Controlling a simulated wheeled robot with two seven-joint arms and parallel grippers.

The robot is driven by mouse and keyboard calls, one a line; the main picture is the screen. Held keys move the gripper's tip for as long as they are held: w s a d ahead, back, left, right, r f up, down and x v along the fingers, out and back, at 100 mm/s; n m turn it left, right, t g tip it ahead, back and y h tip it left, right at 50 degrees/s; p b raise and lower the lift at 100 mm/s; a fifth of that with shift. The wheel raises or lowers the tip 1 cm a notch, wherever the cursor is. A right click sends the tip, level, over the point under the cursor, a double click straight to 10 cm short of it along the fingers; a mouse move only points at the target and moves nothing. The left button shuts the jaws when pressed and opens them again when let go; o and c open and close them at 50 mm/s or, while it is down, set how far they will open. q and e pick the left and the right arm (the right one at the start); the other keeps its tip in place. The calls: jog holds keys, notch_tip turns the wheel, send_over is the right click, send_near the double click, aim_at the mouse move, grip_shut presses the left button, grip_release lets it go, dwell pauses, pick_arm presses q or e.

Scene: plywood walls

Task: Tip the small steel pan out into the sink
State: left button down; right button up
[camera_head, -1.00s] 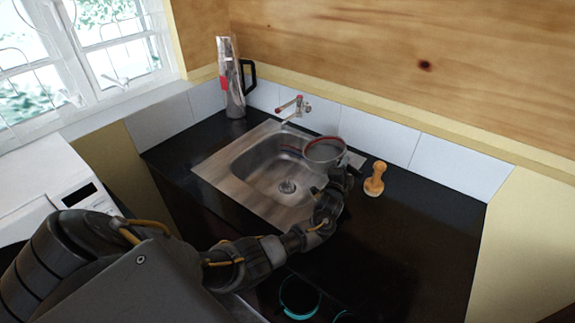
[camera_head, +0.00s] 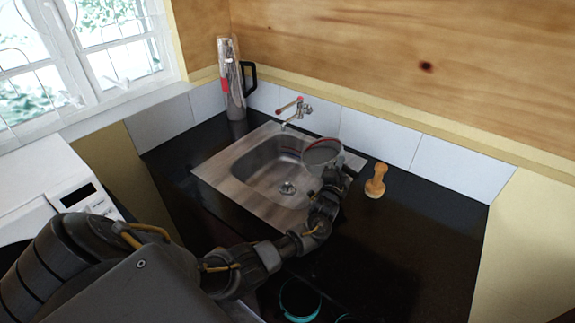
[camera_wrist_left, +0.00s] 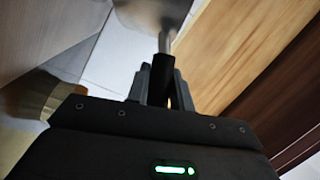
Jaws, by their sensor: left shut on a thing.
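The small steel pan (camera_head: 322,153) is held up over the right side of the sink (camera_head: 262,172), its round opening tilted and facing partly toward the head camera. My left gripper (camera_head: 334,177) is shut on the pan's handle, to the right of the basin. In the left wrist view the dark handle (camera_wrist_left: 163,72) stands between the fingers, and the steel pan (camera_wrist_left: 150,12) is cut off by the top edge. I cannot make out what is inside the pan. My right gripper is not in view.
A faucet (camera_head: 297,110) stands behind the basin. A wooden tool (camera_head: 376,181) stands on the black counter (camera_head: 410,235) right of the gripper. A tall silver jug (camera_head: 233,85) is in the back corner. A white appliance (camera_head: 40,180) is at left.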

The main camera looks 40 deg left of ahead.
pick_arm(q)
jog(key=shift+s+a+r+n, duration=0.35)
jog(key=shift+s+a+n, duration=0.05)
jog(key=shift+a+n, duration=0.2)
jog(key=shift+s+a+r+t+y, duration=0.1)
jog(key=shift+a+r+t+y, duration=0.1)
jog(key=shift+t+y, duration=0.1)
jog(key=shift+s+a+r+n, duration=0.7)
jog(key=shift+a+r+n, duration=0.05)
jog(key=shift+a+n, duration=0.15)
dwell(0.4)
